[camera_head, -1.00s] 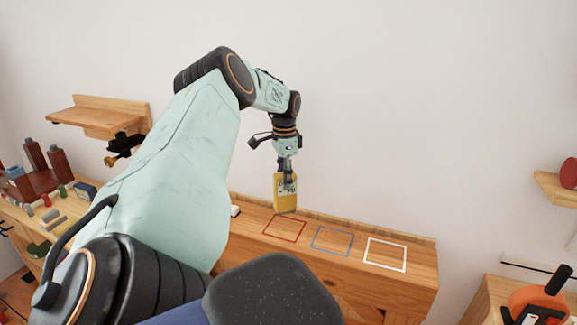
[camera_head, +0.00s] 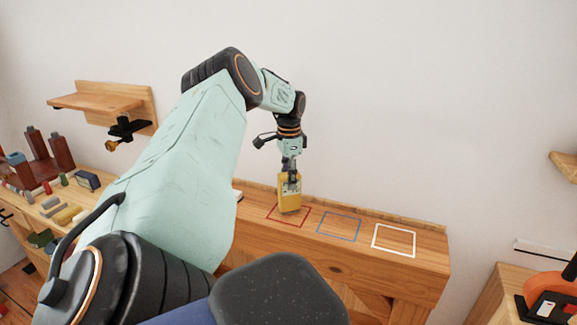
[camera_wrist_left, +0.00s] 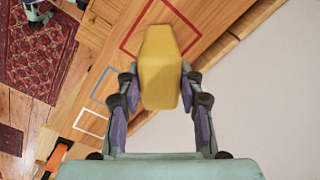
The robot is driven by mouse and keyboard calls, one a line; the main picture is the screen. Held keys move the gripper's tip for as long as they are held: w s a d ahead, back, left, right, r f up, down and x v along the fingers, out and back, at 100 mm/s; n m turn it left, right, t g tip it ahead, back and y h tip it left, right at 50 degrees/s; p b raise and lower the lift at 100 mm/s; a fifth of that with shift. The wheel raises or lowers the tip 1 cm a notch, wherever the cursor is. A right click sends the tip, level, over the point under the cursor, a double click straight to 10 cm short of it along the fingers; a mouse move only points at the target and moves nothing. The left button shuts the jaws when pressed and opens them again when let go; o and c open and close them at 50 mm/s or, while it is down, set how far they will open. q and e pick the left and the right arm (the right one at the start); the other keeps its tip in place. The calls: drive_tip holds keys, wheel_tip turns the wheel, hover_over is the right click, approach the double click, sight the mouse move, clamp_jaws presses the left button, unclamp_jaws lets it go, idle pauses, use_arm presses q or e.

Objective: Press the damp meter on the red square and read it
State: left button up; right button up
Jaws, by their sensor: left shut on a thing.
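The yellow damp meter (camera_head: 289,196) is held upright in my left gripper (camera_head: 290,178), which points down over the wooden bench top (camera_head: 428,243). In the left wrist view the meter (camera_wrist_left: 160,65) sits between both fingers of the gripper (camera_wrist_left: 160,88). The red square outline (camera_head: 302,219) is on the bench top. The meter's lower end overlaps the red square in the head view; I cannot tell whether it touches the wood. The red square also shows beyond the meter in the left wrist view (camera_wrist_left: 131,40). The meter's reading is too small to make out. My right gripper is out of view.
A blue square (camera_head: 339,228) and a white square (camera_head: 394,240) lie to the right of the red one. A small white object (camera_head: 238,195) is left of it, beside my arm. A wall shelf (camera_head: 100,101) with a black clamp (camera_head: 127,129) is at the left. An orange tool (camera_head: 545,297) is at lower right.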

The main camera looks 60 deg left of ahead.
use_arm(q)
drive_tip(key=shift+d+r, duration=0.15)
drive_tip(key=shift+a, duration=0.2)
drive_tip(key=shift+d+f, duration=0.15)
drive_tip(key=shift+f, duration=0.3)
idle(0.4)
drive_tip(key=shift+f+b, duration=0.1)
drive_tip(key=shift+b, duration=0.2)
idle(0.3)
drive_tip(key=shift+f, duration=0.15)
idle(1.2)
drive_tip(key=shift+s, duration=0.1)
